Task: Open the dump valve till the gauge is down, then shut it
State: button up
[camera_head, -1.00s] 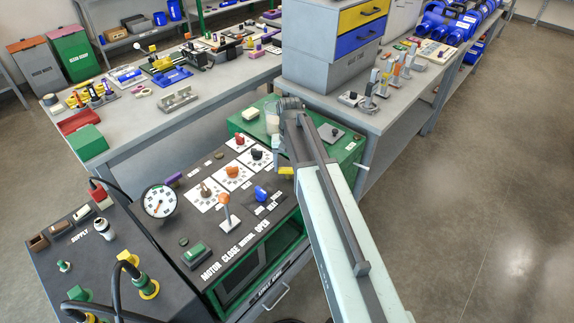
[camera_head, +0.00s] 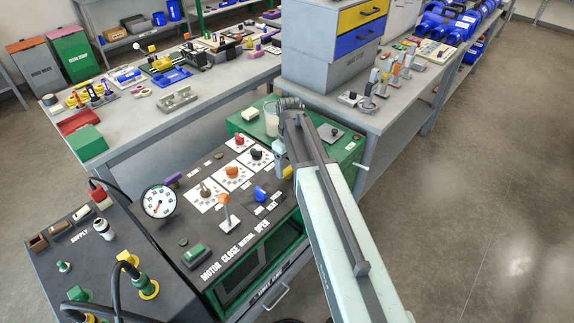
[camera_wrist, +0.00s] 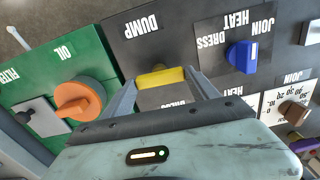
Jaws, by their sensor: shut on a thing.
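The dump valve's yellow handle (camera_wrist: 160,77) sits beside the DUMP label in the wrist view. My gripper (camera_wrist: 158,84) is shut on it, one finger at each end. In the head view the yellow handle (camera_head: 287,172) is small and partly hidden by my gripper (camera_head: 281,168), at the right of the dark control panel. The round white pressure gauge (camera_head: 160,201) stands at the panel's left side. Its needle is too small to read surely.
A blue knob (camera_wrist: 241,57) is right of the handle in the wrist view, and an orange knob (camera_wrist: 80,99) is on the green box at left. An orange-topped lever (camera_head: 225,208) and several dial knobs stand on the panel. Open floor lies to the right.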

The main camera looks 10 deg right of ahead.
aim_at(287, 169)
jog(key=shift+w+a+n, duration=0.1)
jog(key=shift+n, duration=0.3)
jog(key=o, duration=1.4)
jog(key=shift+c, duration=0.2)
notch_tip(287, 169, up, 8)
jog(key=p, duration=0.8)
